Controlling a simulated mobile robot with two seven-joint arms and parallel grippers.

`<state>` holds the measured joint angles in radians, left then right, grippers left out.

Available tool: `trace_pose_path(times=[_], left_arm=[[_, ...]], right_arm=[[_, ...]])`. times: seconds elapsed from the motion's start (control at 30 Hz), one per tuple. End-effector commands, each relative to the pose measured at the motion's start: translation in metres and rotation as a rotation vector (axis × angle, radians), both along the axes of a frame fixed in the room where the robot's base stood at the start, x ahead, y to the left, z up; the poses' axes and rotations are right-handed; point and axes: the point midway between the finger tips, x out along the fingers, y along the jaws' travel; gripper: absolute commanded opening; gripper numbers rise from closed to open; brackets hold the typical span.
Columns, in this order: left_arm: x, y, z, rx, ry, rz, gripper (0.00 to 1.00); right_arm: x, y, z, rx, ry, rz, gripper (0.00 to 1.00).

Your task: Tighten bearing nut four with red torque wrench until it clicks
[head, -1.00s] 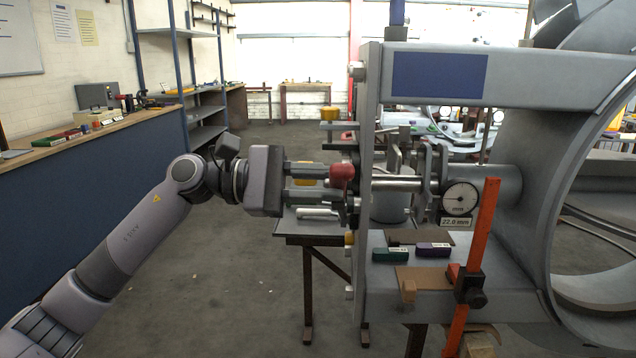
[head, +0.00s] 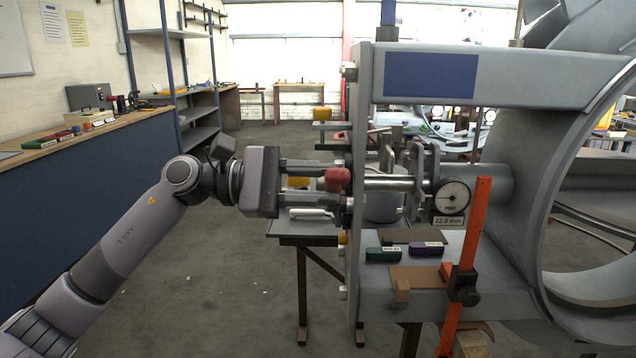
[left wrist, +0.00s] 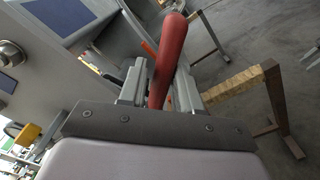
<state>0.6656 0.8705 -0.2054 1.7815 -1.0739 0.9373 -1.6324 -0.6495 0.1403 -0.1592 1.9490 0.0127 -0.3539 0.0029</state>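My left gripper (head: 335,186) reaches in from the left to the left side of the grey machine frame. Its fingers are closed around the red handle of the torque wrench (head: 338,176). In the left wrist view the red handle (left wrist: 171,50) stands between the two grey fingers (left wrist: 158,88). The wrench's working end is hidden, and I cannot make out which nut is number four or whether the wrench sits on it. My right gripper is not in view.
The grey frame (head: 440,115) carries a dial gauge (head: 452,196) labelled 22.0 mm. A green block (head: 383,254) and a purple block (head: 426,249) lie on its lower shelf beside an upright orange bar (head: 468,240). A blue-fronted workbench (head: 90,185) stands left; the floor between is open.

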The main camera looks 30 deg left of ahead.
Motion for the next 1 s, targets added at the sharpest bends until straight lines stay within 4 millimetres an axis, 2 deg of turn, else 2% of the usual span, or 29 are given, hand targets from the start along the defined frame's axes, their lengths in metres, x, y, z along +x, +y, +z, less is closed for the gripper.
trace_pose_path(times=[0.13,0.3,0.6,0.8,1.0], left_arm=[[0.000,0.000,-0.003,0.002,-0.009,0.003,0.31],[-0.007,-0.002,-0.020,0.026,-0.060,0.003,0.31],[-0.020,-0.009,-0.043,0.076,-0.164,0.004,0.31],[-0.028,-0.013,-0.057,0.108,-0.230,0.003,0.31],[-0.033,-0.015,-0.061,0.128,-0.273,0.004,0.31]], right_arm=[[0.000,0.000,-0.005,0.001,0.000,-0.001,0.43],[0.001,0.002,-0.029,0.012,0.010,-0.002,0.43],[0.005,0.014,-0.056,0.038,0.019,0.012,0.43],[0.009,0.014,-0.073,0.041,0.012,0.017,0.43],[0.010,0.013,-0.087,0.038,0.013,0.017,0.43]])
